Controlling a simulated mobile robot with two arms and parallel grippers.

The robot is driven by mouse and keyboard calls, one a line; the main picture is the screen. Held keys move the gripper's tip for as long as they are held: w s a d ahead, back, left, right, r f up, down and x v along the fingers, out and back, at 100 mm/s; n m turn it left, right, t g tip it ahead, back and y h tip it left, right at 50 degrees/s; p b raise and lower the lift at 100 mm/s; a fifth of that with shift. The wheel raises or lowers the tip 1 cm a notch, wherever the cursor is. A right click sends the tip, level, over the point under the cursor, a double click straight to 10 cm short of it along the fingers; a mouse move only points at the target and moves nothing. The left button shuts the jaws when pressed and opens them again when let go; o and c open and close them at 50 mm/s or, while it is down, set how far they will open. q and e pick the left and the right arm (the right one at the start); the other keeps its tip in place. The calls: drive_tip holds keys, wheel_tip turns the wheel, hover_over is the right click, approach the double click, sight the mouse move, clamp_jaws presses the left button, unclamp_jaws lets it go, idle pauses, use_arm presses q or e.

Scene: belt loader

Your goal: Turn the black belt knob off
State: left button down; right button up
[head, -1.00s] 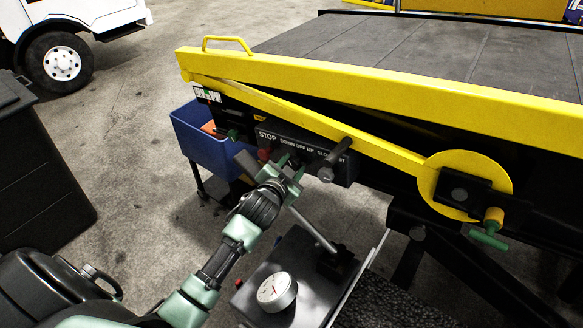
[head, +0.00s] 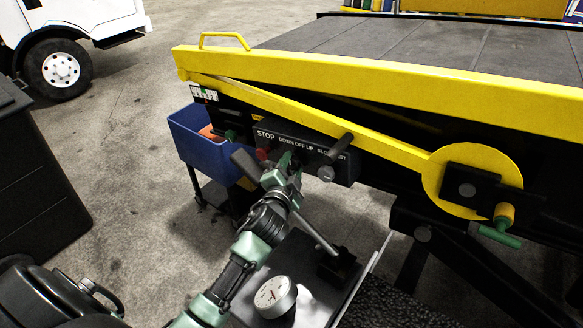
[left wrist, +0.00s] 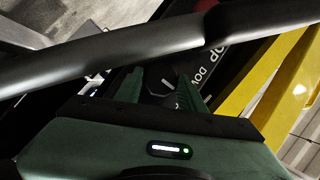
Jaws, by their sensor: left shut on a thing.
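The black control panel (head: 308,150) under the yellow rail carries the labels STOP, DOWN OFF UP, and one partly covered that seems to read SLOW FAST. My left gripper (head: 287,161) is at the panel, just below the DOWN OFF UP label. Its green fingers (left wrist: 160,88) straddle a small dark knob (left wrist: 157,84) in the left wrist view, and it is shut on it. The knob's pointer direction is mostly hidden by my gripper. A red STOP button (head: 263,153) sits just left of the gripper. My right gripper is not in view.
A black lever (head: 341,148) with a grey knob (head: 326,173) sits right of my gripper. A round gauge (head: 274,296) on a grey box stands below the arm. A blue bin (head: 205,150) is behind left. A yellow disc with a green handle (head: 499,236) is at right.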

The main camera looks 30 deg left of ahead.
use_arm(q)
drive_tip(key=shift+r, duration=0.15)
drive_tip(key=c, duration=0.9)
unclamp_jaws()
drive_tip(key=b+v, duration=0.2)
drive_tip(key=v, duration=0.5)
drive_tip(key=shift+s+d, duration=0.1)
drive_tip(key=shift+s, duration=0.25)
